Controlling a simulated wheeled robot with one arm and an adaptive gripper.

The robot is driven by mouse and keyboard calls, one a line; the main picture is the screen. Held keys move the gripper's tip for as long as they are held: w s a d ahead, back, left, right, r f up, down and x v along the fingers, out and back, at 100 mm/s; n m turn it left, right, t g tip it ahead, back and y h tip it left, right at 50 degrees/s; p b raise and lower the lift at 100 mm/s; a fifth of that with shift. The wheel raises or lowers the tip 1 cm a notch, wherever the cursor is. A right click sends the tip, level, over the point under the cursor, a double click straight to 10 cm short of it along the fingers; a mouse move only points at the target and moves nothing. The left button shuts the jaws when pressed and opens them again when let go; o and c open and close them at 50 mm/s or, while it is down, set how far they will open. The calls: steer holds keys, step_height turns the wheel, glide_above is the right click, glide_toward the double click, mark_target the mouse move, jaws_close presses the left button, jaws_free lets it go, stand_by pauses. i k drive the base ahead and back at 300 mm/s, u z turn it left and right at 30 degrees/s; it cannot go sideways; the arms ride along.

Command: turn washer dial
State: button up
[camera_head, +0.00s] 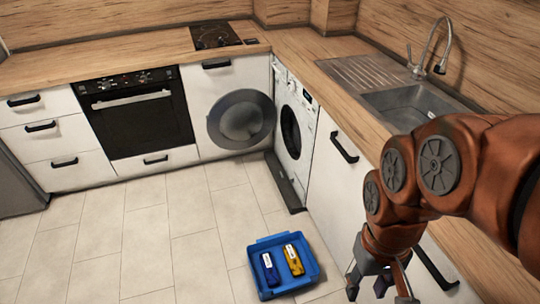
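The white washer (308,125) stands under the right-hand counter near the corner. Its front faces left and is seen at a steep angle, with a dark round opening (290,131). A grey round door (240,119) with a bulging middle appears to stand open to its left, in front of a white panel. The control panel (294,88) runs along the washer's top; the dial on it is too small to make out clearly. My gripper (378,294) hangs at the lower right, well apart from the washer and nearer the camera.
A blue tray (272,239) on the tiled floor holds a blue item (270,269) and a yellow item (293,260). A black-handled cabinet (340,185) lies between washer and gripper. A dark low strip (286,184) juts out below the washer. The floor at left is clear.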

mark_target(291, 86)
steer(key=u, duration=0.5)
steer(key=k, duration=0.6)
steer(key=u, duration=0.9)
steer(key=i, duration=1.5)
steer(key=u, duration=0.5)
steer(key=i, duration=0.9)
steer(key=z, duration=0.65)
steer(key=i, duration=0.65)
steer(key=z, duration=1.2)
steer(key=i, duration=1.5)
steer(key=z, duration=0.25)
